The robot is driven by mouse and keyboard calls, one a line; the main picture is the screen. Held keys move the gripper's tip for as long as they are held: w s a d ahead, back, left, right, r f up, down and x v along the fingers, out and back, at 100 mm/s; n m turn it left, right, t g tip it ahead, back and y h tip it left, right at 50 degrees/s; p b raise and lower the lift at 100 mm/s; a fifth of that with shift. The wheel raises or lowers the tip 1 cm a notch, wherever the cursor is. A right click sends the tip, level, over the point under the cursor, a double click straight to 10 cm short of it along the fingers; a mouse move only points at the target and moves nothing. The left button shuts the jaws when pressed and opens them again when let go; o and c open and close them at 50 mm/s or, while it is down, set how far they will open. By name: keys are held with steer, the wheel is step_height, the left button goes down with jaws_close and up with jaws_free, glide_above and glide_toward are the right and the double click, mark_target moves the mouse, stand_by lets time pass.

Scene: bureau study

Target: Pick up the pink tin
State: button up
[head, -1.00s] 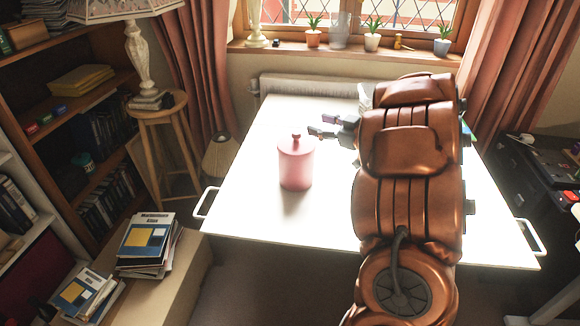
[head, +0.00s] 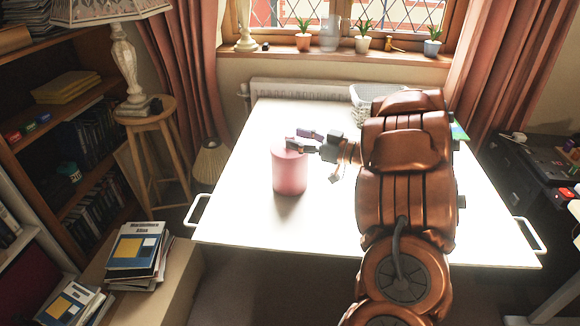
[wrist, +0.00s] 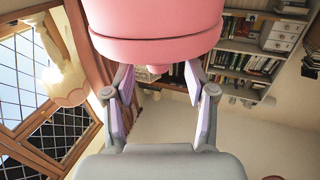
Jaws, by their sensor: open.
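The pink tin (head: 290,175) stands upright on the white table (head: 240,215), left of my arm in the head view. My gripper (head: 297,139) is at the height of the tin's top, reaching in from the right. Its fingers cover part of the lid and the knob is hidden. In the wrist view the pink tin (wrist: 155,30) fills the upper middle, with a lid seam across it.
A white basket (head: 368,97) stands at the table's back, partly behind my arm. White rail handles stick out at the table's left (head: 196,209) and right (head: 531,236) ends. The table around the tin is clear. A stool with a lamp (head: 128,65) stands to the left.

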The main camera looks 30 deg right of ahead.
steer(key=shift+x, duration=1.5)
steer(key=shift+d, duration=0.1)
jaws_close()
